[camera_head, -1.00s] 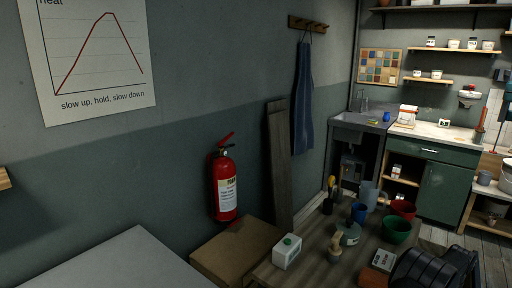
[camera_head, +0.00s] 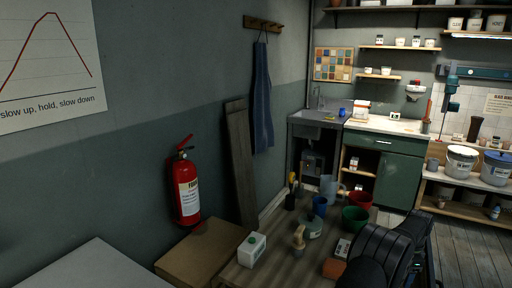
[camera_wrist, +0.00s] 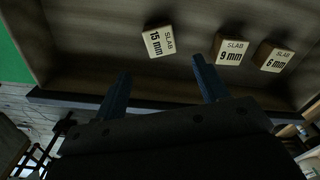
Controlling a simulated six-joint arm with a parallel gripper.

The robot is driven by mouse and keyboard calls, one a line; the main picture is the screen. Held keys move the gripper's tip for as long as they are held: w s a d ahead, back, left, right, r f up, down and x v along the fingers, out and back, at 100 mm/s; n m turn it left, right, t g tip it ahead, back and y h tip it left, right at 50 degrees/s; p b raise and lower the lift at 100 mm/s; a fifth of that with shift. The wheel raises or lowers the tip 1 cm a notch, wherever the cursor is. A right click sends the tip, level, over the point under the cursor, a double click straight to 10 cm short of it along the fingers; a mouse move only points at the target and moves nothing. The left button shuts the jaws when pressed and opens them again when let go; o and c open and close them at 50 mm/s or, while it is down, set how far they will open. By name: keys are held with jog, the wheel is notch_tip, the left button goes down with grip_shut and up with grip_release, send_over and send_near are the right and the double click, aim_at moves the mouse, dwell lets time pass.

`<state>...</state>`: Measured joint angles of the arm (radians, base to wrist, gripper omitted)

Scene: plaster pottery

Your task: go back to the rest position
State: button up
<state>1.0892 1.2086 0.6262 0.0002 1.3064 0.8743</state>
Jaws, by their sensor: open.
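In the wrist view my gripper (camera_wrist: 160,66) is open, its two fingers apart with nothing between them. Beyond the fingertips, several pale-faced blocks rest on a brown surface (camera_wrist: 95,70): one marked 15 mm (camera_wrist: 159,41), one marked 9 mm (camera_wrist: 231,50) and one marked 6 mm (camera_wrist: 272,57). The last two show brown wood-like sides. The 15 mm block is closest to the gap between the fingers, and none looks touched. Which block the task means cannot be told. The plaster table's drawer cannot be made out for certain in either view.
A green cabinet (camera_head: 399,181) stands behind. A fire extinguisher (camera_head: 187,190) hangs on the wall.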

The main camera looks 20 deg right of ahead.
notch_tip(320, 180, down, 12)
notch_tip(320, 180, up, 5)
jog(key=shift+f, duration=0.2)
jog(key=s+r, duration=0.8)
jog(key=s, duration=0.4)
notch_tip(320, 180, up, 15)
jog(key=w+a+n, duration=0.1)
jog(key=w+a, duration=0.6)
jog(key=w, duration=0.3)
jog(key=w+a+n, duration=0.1)
jog(key=w+a, duration=0.6)
jog(key=w, duration=0.3)
jog(key=shift+w+a, duration=0.3)
jog(key=shift+w, duration=0.1)
jog(key=shift+r, duration=0.1)
